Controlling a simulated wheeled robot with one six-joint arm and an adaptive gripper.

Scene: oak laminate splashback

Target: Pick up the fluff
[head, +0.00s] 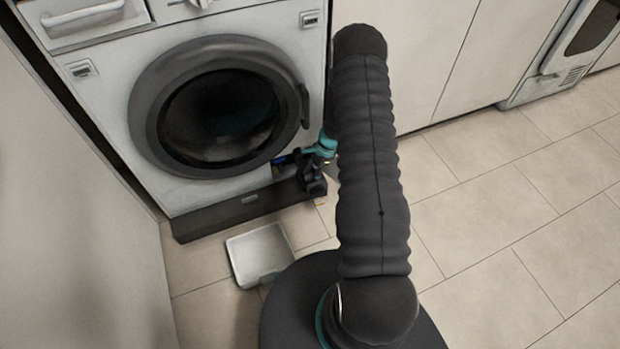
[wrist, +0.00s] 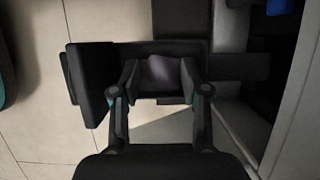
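A dull grey-purple patch that looks like the fluff (wrist: 160,74) shows between the fingers of my gripper (wrist: 160,92) in the wrist view. The fingers stand apart on either side of it. I cannot tell whether they press on it or only surround it. In the head view my gripper (head: 312,182) is low in front of the washing machine's plinth, right of its door. It is small and dark there, and I cannot make out the fluff in that view.
The washing machine (head: 110,165) stands behind my gripper, with its round door (head: 215,105) shut. A pale square tray (head: 259,254) lies on the floor left of my base. White cabinet fronts (head: 440,60) run to the right. The tiled floor (head: 500,240) on the right is clear.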

